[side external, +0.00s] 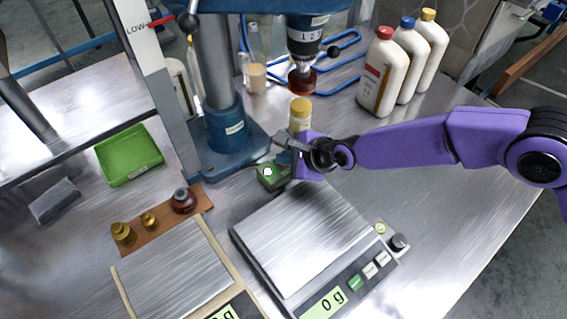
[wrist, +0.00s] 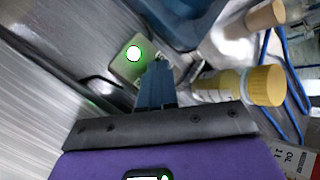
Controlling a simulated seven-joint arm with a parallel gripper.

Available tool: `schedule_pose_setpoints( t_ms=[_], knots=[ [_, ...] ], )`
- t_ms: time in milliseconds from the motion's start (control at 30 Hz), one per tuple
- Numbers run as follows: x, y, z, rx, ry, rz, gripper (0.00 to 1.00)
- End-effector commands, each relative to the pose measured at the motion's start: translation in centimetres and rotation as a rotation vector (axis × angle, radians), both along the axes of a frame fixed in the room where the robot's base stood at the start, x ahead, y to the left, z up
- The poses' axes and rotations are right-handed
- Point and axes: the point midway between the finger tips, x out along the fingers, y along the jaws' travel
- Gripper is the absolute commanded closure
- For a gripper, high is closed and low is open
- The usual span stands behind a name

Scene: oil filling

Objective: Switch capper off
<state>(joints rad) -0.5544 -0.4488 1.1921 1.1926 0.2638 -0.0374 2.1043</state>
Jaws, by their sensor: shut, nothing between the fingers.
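The capper is a blue press with a grey column (side external: 213,70) and a dark spindle head (side external: 305,38) with a reddish-brown cup below. A small green switch box (side external: 267,184) with a glowing white-green button (side external: 268,172) sits in front of its base. In the wrist view the box shows its lit button (wrist: 133,52) just ahead and left of the fingertips. My gripper (side external: 283,148) is shut and empty, beside the box; its closed fingers also show in the wrist view (wrist: 157,72). I cannot tell whether they touch the box.
A yellow-capped bottle (side external: 300,112) stands close behind my gripper, under the spindle. A scale (side external: 305,235) reading 0 g lies in front. Several white oil bottles (side external: 385,75) stand at the back right. A wooden weight rack (side external: 165,222) and a green tray (side external: 128,155) are left.

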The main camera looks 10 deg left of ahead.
Motion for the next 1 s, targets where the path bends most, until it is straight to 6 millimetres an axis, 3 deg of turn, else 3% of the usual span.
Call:
schedule_pose_setpoints(
  t_ms=[667,1000],
  knots=[
    [0.0,0.0,-0.4,0.000,0.000,0.000,1.00],
    [0.1,0.0,0.6,0.001,0.000,-0.001,1.00]
  ],
)
